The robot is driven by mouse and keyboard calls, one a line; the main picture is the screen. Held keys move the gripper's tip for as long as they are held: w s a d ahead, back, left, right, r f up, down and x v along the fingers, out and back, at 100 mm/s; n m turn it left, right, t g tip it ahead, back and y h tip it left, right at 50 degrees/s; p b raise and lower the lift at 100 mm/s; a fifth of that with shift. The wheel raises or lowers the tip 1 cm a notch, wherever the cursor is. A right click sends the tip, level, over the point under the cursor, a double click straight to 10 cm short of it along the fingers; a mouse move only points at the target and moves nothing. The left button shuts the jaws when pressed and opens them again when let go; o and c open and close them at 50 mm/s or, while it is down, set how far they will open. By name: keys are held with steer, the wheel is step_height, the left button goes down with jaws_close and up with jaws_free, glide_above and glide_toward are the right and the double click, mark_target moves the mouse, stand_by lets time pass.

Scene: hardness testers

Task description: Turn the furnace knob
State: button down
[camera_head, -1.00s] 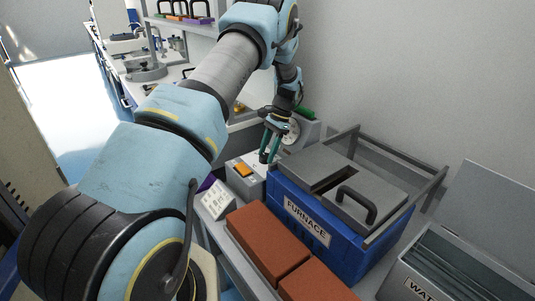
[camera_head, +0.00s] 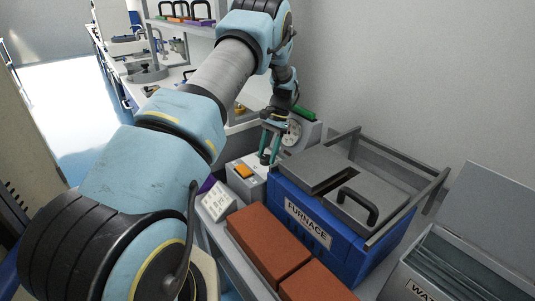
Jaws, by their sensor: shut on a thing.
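The blue furnace (camera_head: 345,243) with a grey lid and a FURNACE label stands right of centre. A grey control box (camera_head: 243,185) with an orange switch (camera_head: 243,171) sits at its left end. My gripper (camera_head: 269,161) points down at the back of this box, its green-edged fingers shut on the furnace knob. The knob itself is hidden by the fingers and too small to make out.
A dial gauge instrument (camera_head: 293,133) stands close behind my gripper. Red-brown bricks (camera_head: 268,243) and a small white sign (camera_head: 217,202) lie in front of the furnace. A water tank (camera_head: 460,265) is at lower right.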

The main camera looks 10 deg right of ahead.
steer(key=shift+c, duration=1.5)
jaws_free()
steer(key=shift+r, duration=0.1)
steer(key=b+v, duration=0.2)
steer(key=v, duration=0.8)
steer(key=shift+r, duration=0.3)
